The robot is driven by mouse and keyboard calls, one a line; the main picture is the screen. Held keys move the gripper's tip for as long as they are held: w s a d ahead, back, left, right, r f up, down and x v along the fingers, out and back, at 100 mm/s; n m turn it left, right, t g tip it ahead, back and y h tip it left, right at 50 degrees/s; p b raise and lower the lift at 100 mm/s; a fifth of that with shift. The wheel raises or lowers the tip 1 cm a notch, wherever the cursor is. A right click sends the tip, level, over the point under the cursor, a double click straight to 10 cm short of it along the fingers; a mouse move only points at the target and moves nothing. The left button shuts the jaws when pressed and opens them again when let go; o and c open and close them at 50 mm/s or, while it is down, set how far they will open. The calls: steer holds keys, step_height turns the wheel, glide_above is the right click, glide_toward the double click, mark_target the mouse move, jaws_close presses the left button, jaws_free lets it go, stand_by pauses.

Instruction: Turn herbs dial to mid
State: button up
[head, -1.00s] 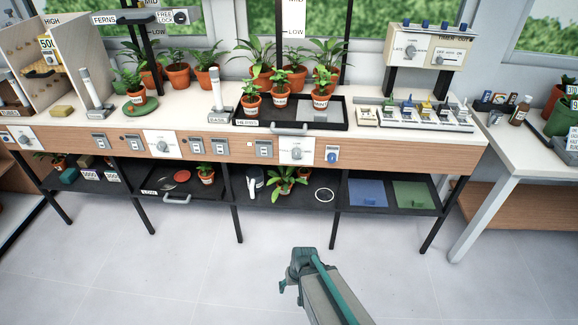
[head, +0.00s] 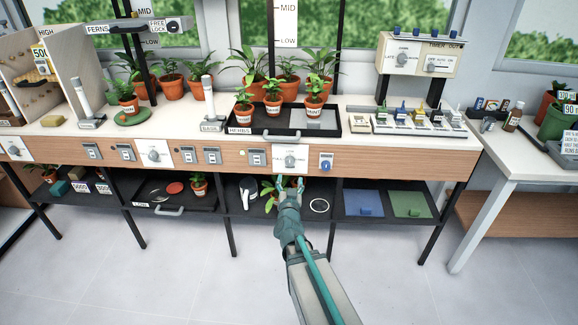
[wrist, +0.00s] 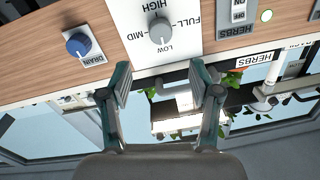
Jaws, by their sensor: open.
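The herbs dial (head: 290,160) is a grey knob on a white plate on the wooden bench front, below the tray labelled HERBS (head: 240,131). In the wrist view, which is upside down, the knob (wrist: 161,30) sits among the words LOW, HIGH, FULL and MID. I cannot tell for sure which mark its pointer faces. My gripper (head: 288,184) is just below and in front of the dial in the head view. In the wrist view my gripper (wrist: 160,82) is open and empty, its fingers apart, with the knob beyond them and not touched.
A blue drain knob (wrist: 78,45) is beside the dial plate; it also shows in the head view (head: 326,161). A grey switch (wrist: 238,14) is on the other side. Potted herbs stand in the black tray (head: 330,125) above.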

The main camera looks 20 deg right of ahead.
mark_target(290, 163)
steer(key=x, duration=1)
steer(key=shift+w, duration=0.1)
steer(key=c, duration=1.1)
steer(key=shift+c, duration=0.2)
